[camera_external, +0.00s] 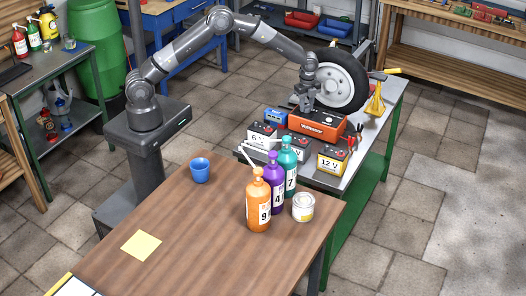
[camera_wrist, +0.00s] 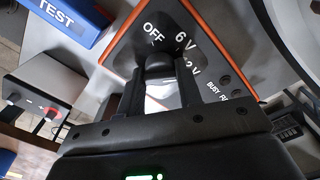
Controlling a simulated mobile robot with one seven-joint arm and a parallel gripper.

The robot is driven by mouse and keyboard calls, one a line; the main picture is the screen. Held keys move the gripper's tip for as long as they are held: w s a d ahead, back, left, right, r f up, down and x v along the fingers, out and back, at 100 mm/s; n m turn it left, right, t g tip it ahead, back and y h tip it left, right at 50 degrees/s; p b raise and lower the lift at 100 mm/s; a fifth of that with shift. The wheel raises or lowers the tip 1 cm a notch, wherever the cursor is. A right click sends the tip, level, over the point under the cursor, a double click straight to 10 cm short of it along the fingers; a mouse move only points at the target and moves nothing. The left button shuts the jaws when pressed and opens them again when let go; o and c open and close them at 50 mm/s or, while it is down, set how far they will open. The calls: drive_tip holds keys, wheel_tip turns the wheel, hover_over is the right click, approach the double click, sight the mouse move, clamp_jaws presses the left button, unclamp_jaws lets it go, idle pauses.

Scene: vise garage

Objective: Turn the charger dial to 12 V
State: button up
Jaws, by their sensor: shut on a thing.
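The charger (camera_external: 318,126) is an orange box with a dark top panel on the grey metal bench. My gripper (camera_external: 306,107) reaches down onto its top from above. In the wrist view the charger's grey panel (camera_wrist: 132,50) carries OFF, 6 V and a partly covered "2 V" mark, with an orange edge. The dark dial (camera_wrist: 172,36) shows just below the OFF and 6 V marks. My gripper's fingers (camera_wrist: 172,90) are shut on the dial, beside these marks. The fingers hide most of the dial, and I cannot tell which mark it points to.
A blue TEST box (camera_wrist: 62,18) stands close beside the charger. Bottles (camera_external: 259,205) and a can (camera_external: 303,207) stand on the near wooden table.

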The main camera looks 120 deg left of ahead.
drive_tip(key=shift+r+m, duration=0.1)
drive_tip(key=shift+m, duration=1.7)
drive_tip(key=o, duration=1)
drive_tip(key=shift+c, duration=0.2)
wheel_tip(320, 180, up, 11)
